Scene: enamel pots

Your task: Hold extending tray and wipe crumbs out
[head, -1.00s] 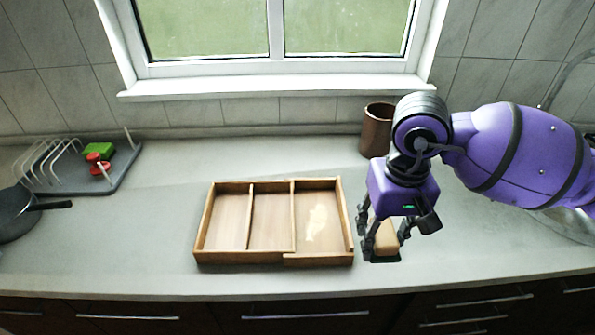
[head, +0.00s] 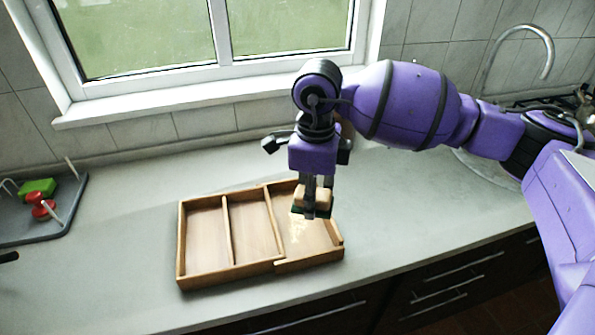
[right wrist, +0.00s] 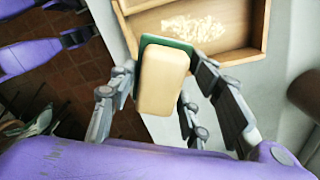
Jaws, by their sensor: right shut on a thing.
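The wooden extending tray (head: 228,272) lies on the counter with three compartments; its right section is offset toward the front. Pale crumbs (head: 299,232) lie in the right compartment and also show in the right wrist view (right wrist: 195,27). My right gripper (head: 312,203) is shut on a tan sponge (head: 311,194) with a green underside, over the right compartment near its back. In the right wrist view the sponge (right wrist: 163,80) sits between the fingers and the crumbs lie beyond it. I cannot tell whether the sponge touches the tray floor. My left gripper does not show.
A grey dish rack (head: 50,222) with green and red items (head: 38,188) stands at the left. The sink tap (head: 547,55) is at the back right. The window sill (head: 200,94) runs behind the counter. Bare counter (head: 420,200) lies right of the tray.

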